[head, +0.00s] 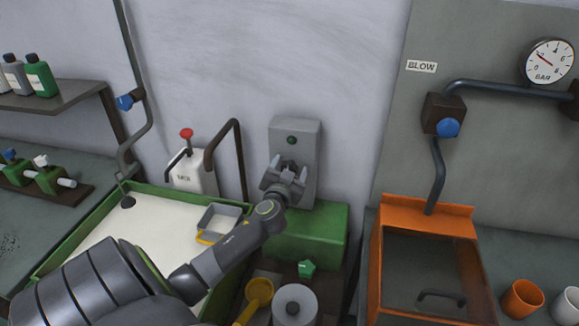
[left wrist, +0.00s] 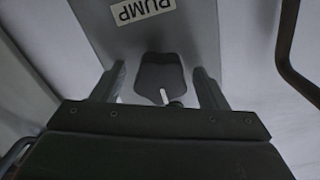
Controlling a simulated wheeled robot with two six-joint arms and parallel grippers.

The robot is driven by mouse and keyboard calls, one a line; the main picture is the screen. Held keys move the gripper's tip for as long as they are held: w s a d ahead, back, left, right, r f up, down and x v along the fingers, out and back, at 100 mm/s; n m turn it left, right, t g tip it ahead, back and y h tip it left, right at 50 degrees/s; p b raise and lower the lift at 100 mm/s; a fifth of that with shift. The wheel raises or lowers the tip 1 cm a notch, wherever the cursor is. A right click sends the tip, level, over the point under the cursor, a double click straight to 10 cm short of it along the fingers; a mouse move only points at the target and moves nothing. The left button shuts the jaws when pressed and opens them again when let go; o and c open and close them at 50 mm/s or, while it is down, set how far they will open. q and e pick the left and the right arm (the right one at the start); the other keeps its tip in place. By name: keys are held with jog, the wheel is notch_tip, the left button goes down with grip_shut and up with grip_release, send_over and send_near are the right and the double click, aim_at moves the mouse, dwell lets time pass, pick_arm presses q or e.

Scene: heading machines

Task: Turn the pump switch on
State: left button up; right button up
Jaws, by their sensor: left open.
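The grey pump switch box (head: 309,137) stands against the wall behind the green base, with a small dark green round lamp or button near its top. In the left wrist view the box's panel (left wrist: 190,38) carries an upside-down PUMP label (left wrist: 142,10). A dark switch knob (left wrist: 158,74) with a white mark sits on the panel. My left gripper (head: 289,170) is open in front of the box and hides the knob in the head view. In the left wrist view its fingers (left wrist: 159,84) stand on either side of the knob, with gaps showing. My right gripper is not in view.
A green-rimmed tank (head: 60,245) of pale liquid lies left, with a white can (head: 190,172) behind it. A dark bent pipe (head: 240,160) rises just left of the box. A yellow ladle (head: 258,292) and an orange-framed box (head: 430,212) are nearby.

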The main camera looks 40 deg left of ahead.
pick_arm(q)
jog(key=c, duration=1)
jog(key=shift+m, duration=0.4)
jog(key=m, duration=0.3)
jog(key=shift+w+m, duration=0.1)
jog(key=shift+m, duration=0.2)
jog(key=m, duration=0.4)
jog(key=shift+d+f+m, duration=0.1)
jog(key=shift+m, duration=0.2)
jog(key=m+p, duration=0.1)
jog(key=m, duration=0.4)
jog(key=shift+f+p, duration=0.1)
jog(key=shift+p, duration=0.3)
jog(key=shift+f+m+p, duration=0.15)
jog(key=shift+m+p, duration=0.35)
jog(key=shift+m, duration=1.5)
